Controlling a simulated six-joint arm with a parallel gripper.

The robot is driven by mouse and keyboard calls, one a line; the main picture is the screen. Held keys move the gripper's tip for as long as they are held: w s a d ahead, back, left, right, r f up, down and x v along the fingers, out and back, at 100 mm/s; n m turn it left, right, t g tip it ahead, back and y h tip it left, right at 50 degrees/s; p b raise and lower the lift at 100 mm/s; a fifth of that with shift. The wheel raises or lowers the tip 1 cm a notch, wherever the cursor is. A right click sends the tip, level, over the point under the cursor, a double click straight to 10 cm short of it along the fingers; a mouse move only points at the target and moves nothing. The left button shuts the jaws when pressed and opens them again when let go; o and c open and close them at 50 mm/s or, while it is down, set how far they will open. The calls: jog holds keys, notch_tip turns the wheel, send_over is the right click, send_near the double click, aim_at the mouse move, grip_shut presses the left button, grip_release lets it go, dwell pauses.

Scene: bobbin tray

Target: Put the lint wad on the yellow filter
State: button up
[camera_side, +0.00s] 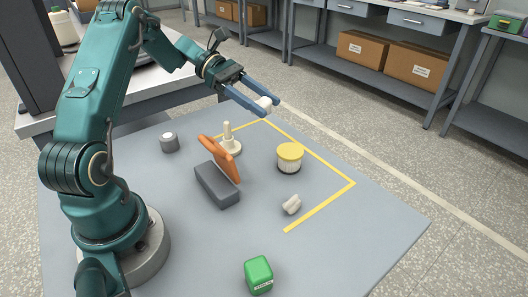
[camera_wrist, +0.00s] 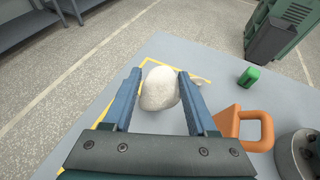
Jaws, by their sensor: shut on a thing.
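My gripper (camera_side: 267,104) is shut on a whitish, rounded lint wad (camera_side: 264,104) and holds it in the air above the far side of the table. In the wrist view the wad (camera_wrist: 160,88) sits between the two blue fingers of my gripper (camera_wrist: 158,90). The yellow filter (camera_side: 290,152), a short white pleated cylinder with a yellow top, stands upright on the table, below and nearer the camera than the wad, apart from it. Nothing lies on its top. I cannot make out the filter in the wrist view.
A crumpled white piece (camera_side: 291,205) lies in front of the filter. A white post on a round base (camera_side: 230,146), an orange handle-like piece (camera_side: 226,160), a dark grey block (camera_side: 217,186) and a grey cylinder (camera_side: 169,142) stand left. A green box (camera_side: 258,275) is at the front.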

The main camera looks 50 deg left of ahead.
send_over(290, 150)
notch_tip(290, 150, down, 4)
jog(key=shift+f, duration=2.1)
jog(key=shift+f, duration=0.15)
jog(key=o, duration=1.3)
